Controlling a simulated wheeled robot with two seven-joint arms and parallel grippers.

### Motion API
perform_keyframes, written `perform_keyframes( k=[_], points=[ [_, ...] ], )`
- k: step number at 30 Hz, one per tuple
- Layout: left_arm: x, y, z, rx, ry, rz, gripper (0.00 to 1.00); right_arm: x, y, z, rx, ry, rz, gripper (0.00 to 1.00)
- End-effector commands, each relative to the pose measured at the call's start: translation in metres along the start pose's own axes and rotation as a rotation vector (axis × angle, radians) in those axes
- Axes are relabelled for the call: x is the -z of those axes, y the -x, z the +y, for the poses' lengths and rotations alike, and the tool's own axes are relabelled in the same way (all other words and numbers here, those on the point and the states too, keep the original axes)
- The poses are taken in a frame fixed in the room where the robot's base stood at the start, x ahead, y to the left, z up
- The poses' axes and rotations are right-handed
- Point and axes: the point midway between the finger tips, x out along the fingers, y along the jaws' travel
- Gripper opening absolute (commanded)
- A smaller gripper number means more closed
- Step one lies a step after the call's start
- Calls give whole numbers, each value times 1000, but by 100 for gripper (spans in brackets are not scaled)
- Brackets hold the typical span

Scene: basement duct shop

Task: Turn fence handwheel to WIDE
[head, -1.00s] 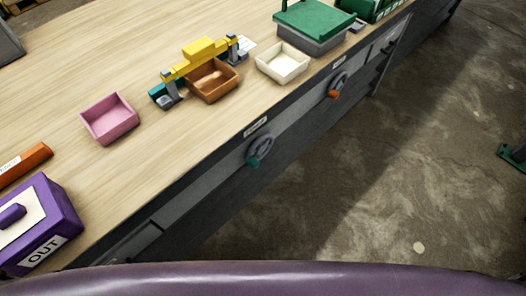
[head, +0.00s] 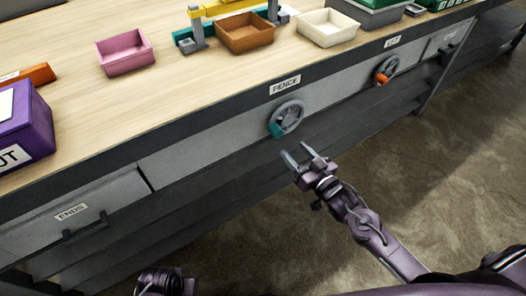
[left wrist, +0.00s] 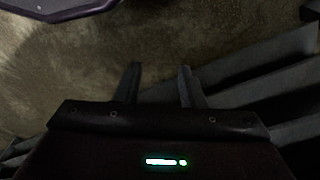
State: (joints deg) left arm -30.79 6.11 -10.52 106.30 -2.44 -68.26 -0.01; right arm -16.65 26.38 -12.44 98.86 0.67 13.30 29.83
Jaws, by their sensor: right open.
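The fence handwheel (head: 291,115) is a grey wheel on the bench's front panel, below a label (head: 285,86) reading FENCE. Its teal knob (head: 275,130) sits at the lower left of the rim. I cannot read any WIDE mark. My right gripper (head: 298,154) is open and empty, just below the wheel in the picture, fingers pointing up toward it and apart from it. My left gripper shows in the left wrist view (left wrist: 159,85), its two fingers apart with nothing between them, above the floor. In the head view only part of my left arm shows at the bottom edge.
A second handwheel (head: 386,70) with an orange knob is further right on the panel. A drawer (head: 76,214) labelled ENDS is at lower left. Pink (head: 125,57), brown (head: 245,37) and cream (head: 328,30) trays stand on the bench top. The floor at right is clear.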

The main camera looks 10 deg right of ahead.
Motion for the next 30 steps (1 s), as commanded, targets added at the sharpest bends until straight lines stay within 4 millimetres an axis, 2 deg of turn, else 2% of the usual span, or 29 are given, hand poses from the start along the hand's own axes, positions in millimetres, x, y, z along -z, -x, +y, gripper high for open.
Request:
perform_keyframes(
  k=[5,12,18,28,30],
  points=[
    [2,8,1,0,-3,-1,36,7,-14,-3,13,-3,21,52],
    [4,25,3,-2,-10,-4,36,7,-53,-4,12,-2,19,52],
    [4,36,4,-4,-15,-9,36,7,-75,-4,11,-1,17,52],
    [5,39,5,-4,-15,-8,36,7,-79,-4,11,-2,15,52],
    [5,39,5,-4,-15,-8,36,7,-79,-4,10,-2,15,44]
  ],
)
